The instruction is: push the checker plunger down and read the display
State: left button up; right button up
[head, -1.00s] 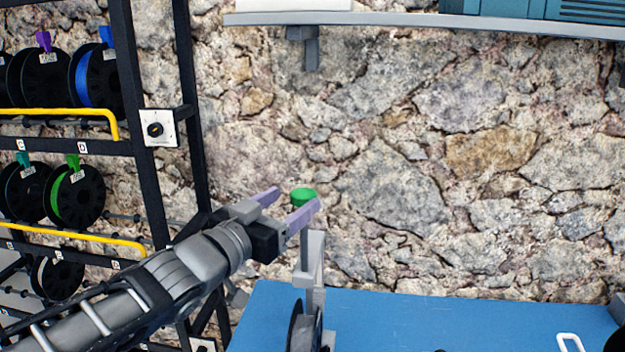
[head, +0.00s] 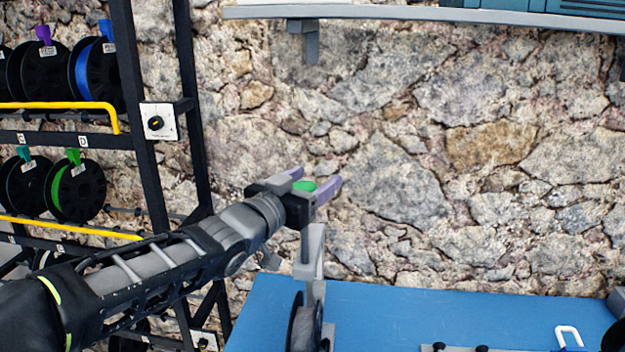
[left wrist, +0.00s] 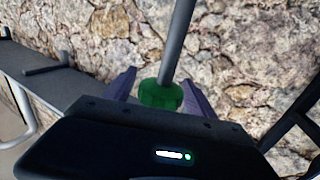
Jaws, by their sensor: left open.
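The checker (head: 314,266) is a grey upright stand on the blue table, with a dark spool (head: 297,325) at its lower part. Its green plunger knob (head: 304,187) tops a grey rod. In the left wrist view the knob (left wrist: 161,94) and rod (left wrist: 179,40) show between my purple fingers. My left gripper (head: 318,178) is open, with one finger on each side of the knob. I cannot tell whether it touches the knob. No display readout is visible on the checker. My right gripper is not in view.
A black rack (head: 147,190) with several filament spools and yellow rails stands at left, close to my left arm. A grey shelf (head: 400,17) runs overhead against the stone wall. The blue table (head: 400,315) has small items along its front right; its middle is clear.

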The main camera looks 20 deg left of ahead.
aim_at(302, 234)
pick_arm(q)
jog(key=shift+c, duration=0.3)
jog(key=c, duration=1.1)
notch_tip(302, 234, down, 10)
jog(key=b, duration=0.9)
jog(key=shift+b, duration=0.3)
jog(key=shift+c, duration=0.2)
jog(key=shift+r, duration=0.1)
jog(key=o, duration=1.2)
jog(key=s, duration=0.4)
jog(key=s+a, duration=0.1)
jog(key=s, duration=0.1)
jog(key=shift+s+r, duration=0.1)
jog(key=shift+s, duration=0.75)
